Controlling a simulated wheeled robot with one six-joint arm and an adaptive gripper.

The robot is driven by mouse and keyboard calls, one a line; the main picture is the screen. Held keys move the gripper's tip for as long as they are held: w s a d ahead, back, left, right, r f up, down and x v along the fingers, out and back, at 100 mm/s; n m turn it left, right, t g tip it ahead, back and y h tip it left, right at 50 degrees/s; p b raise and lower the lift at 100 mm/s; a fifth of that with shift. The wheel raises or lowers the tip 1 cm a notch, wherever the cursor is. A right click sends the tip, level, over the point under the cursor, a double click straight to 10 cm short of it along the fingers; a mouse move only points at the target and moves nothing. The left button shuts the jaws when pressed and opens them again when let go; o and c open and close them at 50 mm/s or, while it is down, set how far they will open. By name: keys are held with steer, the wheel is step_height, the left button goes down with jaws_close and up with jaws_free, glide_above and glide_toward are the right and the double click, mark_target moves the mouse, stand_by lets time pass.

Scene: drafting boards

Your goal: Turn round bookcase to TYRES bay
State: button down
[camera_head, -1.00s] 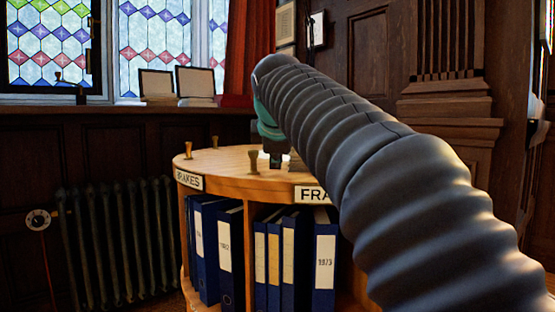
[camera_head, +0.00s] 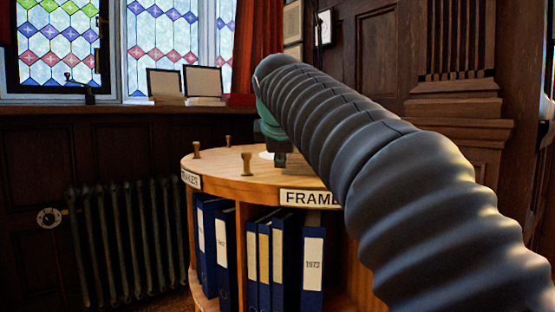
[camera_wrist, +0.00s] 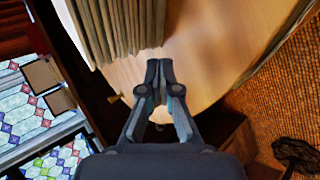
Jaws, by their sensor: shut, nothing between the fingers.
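The round wooden bookcase (camera_head: 215,172) stands in the middle of the head view, with blue binders in its bays. Its rim bears a FRAME label (camera_head: 310,197), partly hidden at its right end by my arm, and a BRAKES label (camera_head: 190,179) at the far left edge, seen at a slant. No TYRES label shows. Short brass pegs stand on the top, the nearest (camera_head: 247,163) left of my gripper (camera_head: 277,150). In the wrist view my gripper (camera_wrist: 160,68) is shut and empty over the wooden top (camera_wrist: 205,60). Contact with a peg cannot be told.
A stack of books or papers (camera_wrist: 115,25) is close to my fingertips in the wrist view. A radiator (camera_head: 120,240) stands by the panelled wall at left. Two frames (camera_head: 165,84) rest on the sill. A panelled wooden pillar (camera_head: 458,125) stands at right.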

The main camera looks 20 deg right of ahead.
step_height(320, 180, up, 8)
steer(key=p, duration=0.5)
stand_by(0.4)
